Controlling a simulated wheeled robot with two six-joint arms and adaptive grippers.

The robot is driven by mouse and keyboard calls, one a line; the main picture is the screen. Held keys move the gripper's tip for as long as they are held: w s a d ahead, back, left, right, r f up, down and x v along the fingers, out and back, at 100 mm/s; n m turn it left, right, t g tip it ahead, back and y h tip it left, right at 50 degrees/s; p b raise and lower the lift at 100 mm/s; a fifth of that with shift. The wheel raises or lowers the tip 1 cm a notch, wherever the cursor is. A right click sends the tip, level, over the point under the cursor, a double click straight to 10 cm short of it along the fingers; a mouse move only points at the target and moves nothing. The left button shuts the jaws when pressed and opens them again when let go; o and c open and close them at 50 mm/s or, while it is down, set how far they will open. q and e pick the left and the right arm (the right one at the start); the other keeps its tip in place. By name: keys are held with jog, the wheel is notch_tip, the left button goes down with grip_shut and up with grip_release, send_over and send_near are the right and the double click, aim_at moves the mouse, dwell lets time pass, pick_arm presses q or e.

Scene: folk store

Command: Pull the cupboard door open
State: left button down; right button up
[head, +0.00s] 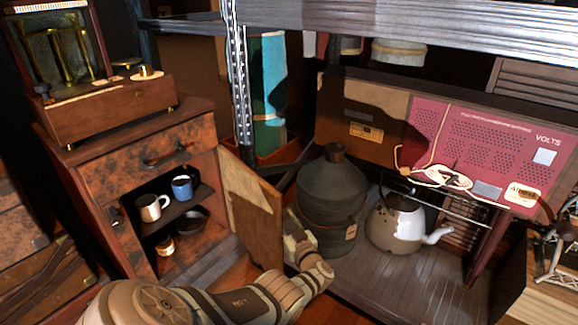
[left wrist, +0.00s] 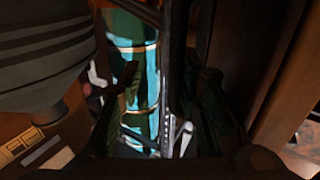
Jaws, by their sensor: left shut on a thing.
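The cupboard (head: 190,265) is a worn brown wooden cabinet at the left in the head view. Its door (head: 252,208) stands swung wide open to the right, so the shelves inside show. My left gripper (head: 296,238) is at the door's free edge, on its outer side, and is shut on the door. The exact grip point and any door handle are hidden. In the left wrist view the dark fingers of my left gripper (left wrist: 165,115) show blurred and in shadow. My right gripper is in neither view.
Inside are a white mug (head: 149,208), a blue mug (head: 181,188), a dark bowl (head: 193,221) and a small jar (head: 165,245). A dark metal can (head: 330,195) and a kettle (head: 395,222) stand close right of the door. A metal post (head: 240,95) rises behind.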

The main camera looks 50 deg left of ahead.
pick_arm(q)
jog(key=shift+w+a+r, duration=0.1)
jog(key=shift+a+r, duration=0.25)
jog(key=shift+r, duration=0.05)
jog(key=c, duration=1.7)
grip_release()
jog(key=shift+f, duration=0.3)
jog(key=shift+d+f, duration=0.1)
jog(key=v, duration=1.1)
jog(key=shift+s+d, duration=0.25)
jog(key=shift+d, duration=0.05)
